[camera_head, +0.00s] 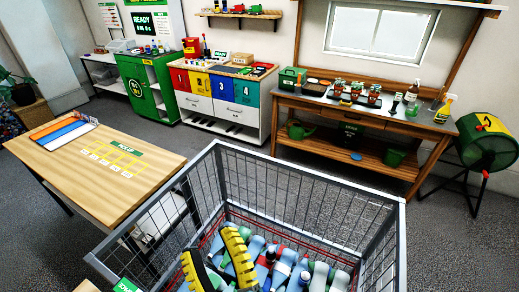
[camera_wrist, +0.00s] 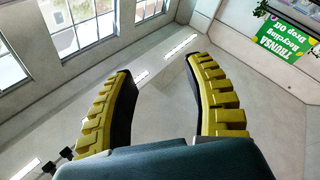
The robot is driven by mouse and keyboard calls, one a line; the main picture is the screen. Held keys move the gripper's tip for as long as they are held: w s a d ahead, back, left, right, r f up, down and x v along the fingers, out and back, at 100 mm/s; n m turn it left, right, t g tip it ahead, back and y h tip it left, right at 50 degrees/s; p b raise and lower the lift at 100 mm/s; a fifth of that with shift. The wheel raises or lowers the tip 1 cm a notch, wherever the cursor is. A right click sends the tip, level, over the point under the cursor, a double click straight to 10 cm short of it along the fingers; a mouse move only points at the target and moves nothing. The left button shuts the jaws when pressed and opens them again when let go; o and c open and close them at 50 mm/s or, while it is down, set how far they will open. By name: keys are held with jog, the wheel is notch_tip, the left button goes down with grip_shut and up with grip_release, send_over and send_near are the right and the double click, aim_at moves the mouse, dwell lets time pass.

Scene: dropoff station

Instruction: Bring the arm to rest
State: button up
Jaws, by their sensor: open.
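My gripper (camera_head: 211,246) shows at the bottom of the head view, in front of the wire cage. Its two yellow ribbed fingers stand apart with nothing between them. The wrist view also shows my gripper (camera_wrist: 158,68) open and empty, with a wide gap between the dark inner pads. Most of my arm is out of the head view.
A wire cage (camera_head: 373,200) holding several bottles fills the lower middle. A wooden pick-up table (camera_head: 150,150) stands left of it. A workbench (camera_head: 395,125) with plants, a numbered cabinet (camera_head: 200,104) and a green drum (camera_head: 488,150) stand behind. Grey floor (camera_head: 455,240) is clear at right.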

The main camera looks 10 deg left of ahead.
jog(key=w+d+r+m+t+h, duration=0.25)
jog(key=d+r+t+h, duration=0.25)
jog(key=d+r, duration=0.7)
jog(key=s+d+r+m+h, duration=0.3)
jog(key=d+m+h, duration=0.3)
jog(key=m+h, duration=0.25)
notch_tip(320, 180, up, 22)
jog(key=m+p, duration=0.2)
jog(key=p, duration=2)
notch_tip(320, 180, down, 17)
jog(key=b, duration=1.7)
jog(key=shift+w+a+f, duration=0.2)
jog(key=shift+w+a, duration=0.05)
notch_tip(320, 180, up, 17)
jog(key=p, duration=1.6)
jog(key=shift+p, duration=0.4)
jog(key=shift+r, duration=0.1)
